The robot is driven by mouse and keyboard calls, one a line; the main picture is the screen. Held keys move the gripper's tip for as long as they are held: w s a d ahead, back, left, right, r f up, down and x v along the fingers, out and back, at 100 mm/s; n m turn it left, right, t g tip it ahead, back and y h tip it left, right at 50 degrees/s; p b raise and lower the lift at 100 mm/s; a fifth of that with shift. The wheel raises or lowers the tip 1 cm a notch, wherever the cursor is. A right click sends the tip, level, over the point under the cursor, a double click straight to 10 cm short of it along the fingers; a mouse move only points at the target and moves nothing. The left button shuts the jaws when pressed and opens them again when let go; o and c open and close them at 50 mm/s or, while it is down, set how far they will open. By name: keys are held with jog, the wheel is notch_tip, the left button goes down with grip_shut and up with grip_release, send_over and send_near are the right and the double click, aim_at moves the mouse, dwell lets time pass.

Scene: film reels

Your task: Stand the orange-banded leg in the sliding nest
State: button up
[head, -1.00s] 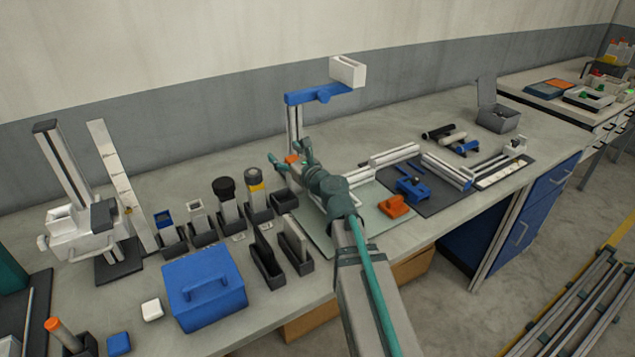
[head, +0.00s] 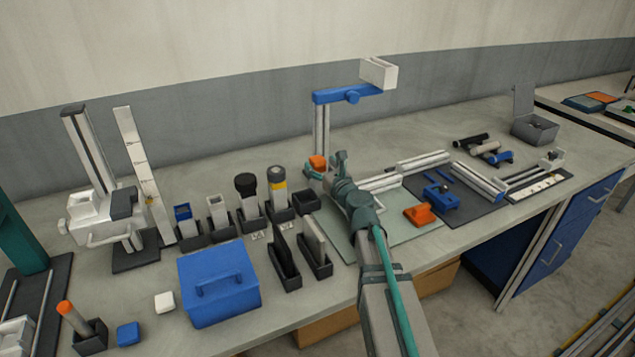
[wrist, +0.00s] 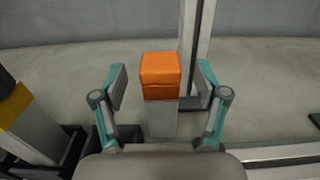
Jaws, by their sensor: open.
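The orange-banded leg (wrist: 160,120) stands upright, a pale square post with an orange top block (head: 317,162). In the wrist view it is between the two fingers of my gripper (wrist: 161,86), with a visible gap on each side. My gripper (head: 326,170) is open around the leg's upper part in the head view, with nothing held. The leg's lower end is hidden by my gripper. I cannot tell for sure which part is the sliding nest; a blue block (head: 440,198) on the dark mat and an orange block (head: 418,214) lie to the right.
A tall stand with a blue arm (head: 345,94) rises just behind the leg. Pale rails (head: 422,162) lie to the right. A yellow-banded post (head: 278,184) and several black holders are to the left. A blue box (head: 218,282) stands at the front left.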

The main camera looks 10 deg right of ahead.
aim_at(314, 157)
jog(key=shift+x, duration=2.65)
grip_shut()
